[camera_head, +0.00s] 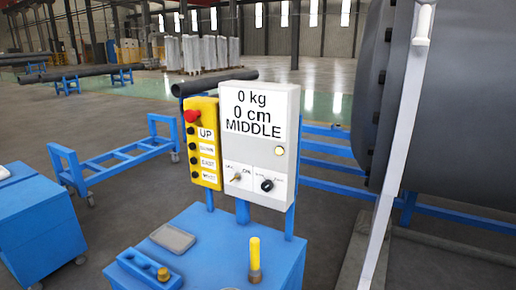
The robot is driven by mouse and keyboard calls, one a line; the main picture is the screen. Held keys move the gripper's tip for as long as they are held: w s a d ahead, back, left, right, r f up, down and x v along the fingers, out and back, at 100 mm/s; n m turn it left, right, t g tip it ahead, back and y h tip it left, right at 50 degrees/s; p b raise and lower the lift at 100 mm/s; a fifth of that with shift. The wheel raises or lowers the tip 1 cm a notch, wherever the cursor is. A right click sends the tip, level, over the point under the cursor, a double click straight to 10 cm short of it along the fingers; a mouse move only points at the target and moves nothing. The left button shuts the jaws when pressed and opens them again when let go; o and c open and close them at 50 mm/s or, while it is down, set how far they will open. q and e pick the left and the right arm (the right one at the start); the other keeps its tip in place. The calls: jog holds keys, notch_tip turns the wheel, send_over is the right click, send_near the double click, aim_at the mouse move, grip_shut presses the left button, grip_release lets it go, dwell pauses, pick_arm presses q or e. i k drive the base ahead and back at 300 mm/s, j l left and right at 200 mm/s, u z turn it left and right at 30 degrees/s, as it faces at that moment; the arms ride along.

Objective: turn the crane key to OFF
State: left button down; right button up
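A white control box (260,125) stands upright on a blue post, reading "0 kg", "0 cm" and "MIDDLE". On its lower left is a small brass-coloured key switch (237,178) on a white label plate. The plate's lettering is too small to read surely, so I cannot tell which position the key points to. To its right is a black rotary knob (267,185) on its own label. A yellow button panel (203,142) with a red knob on top is beside the box on the left. Neither of my grippers is in view.
A blue cabinet (215,245) stands below the box, with a grey tray (172,238) and a yellow-handled tool (255,255) on top. A large dark flanged shell (450,120) and a pale strap (400,140) fill the right. Open floor lies behind on the left.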

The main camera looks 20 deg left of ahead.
aim_at(237, 175)
jog(key=j, duration=0.55)
jog(key=k+j+z, duration=0.1)
jog(key=j, duration=1)
jog(key=k+j+z, duration=0.15)
jog(key=j, duration=0.4)
jog(key=k+j, duration=0.1)
jog(key=j, duration=0.45)
jog(key=k+j+z, duration=0.1)
jog(key=j, duration=0.45)
